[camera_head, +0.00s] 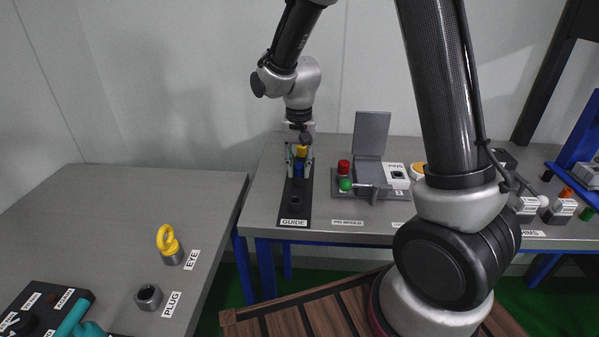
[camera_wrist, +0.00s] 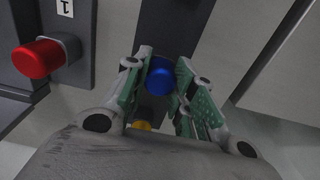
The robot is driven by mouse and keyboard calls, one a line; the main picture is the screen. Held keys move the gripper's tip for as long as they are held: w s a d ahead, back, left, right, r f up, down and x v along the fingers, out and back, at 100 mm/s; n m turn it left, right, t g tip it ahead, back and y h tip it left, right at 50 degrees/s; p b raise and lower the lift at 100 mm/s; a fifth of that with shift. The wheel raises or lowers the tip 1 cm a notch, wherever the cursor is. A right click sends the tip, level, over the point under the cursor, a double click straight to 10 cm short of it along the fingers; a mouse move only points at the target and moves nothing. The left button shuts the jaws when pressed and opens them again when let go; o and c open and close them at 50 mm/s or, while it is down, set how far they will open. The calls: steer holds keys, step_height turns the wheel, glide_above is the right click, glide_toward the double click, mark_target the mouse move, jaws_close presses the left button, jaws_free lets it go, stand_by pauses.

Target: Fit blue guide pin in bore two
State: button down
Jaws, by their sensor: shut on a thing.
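My gripper (camera_head: 299,168) points down over the dark guide plate (camera_head: 295,207) on the far table. Its green-padded fingers (camera_wrist: 160,85) are shut on the blue guide pin (camera_wrist: 160,76). The blue pin also shows between the fingers in the head view (camera_head: 298,171). A yellow piece (camera_head: 301,151) is just behind it, and part of it shows low in the wrist view (camera_wrist: 142,125). A round bore (camera_head: 295,200) shows in the plate's near part. The pin's lower end is hidden, so I cannot tell whether it is in a bore.
Right of the plate stands a grey fixture with a raised lid (camera_head: 371,134) and a red knob (camera_head: 343,167), which also shows in the wrist view (camera_wrist: 38,58). A green knob (camera_head: 345,184) is near it. A yellow eye bolt (camera_head: 168,241) and a plug (camera_head: 149,297) are on the left table.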

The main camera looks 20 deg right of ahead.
mark_target(299, 164)
steer(key=shift+r, duration=0.15)
steer(key=shift+r, duration=2.85)
steer(key=shift+r, duration=2.05)
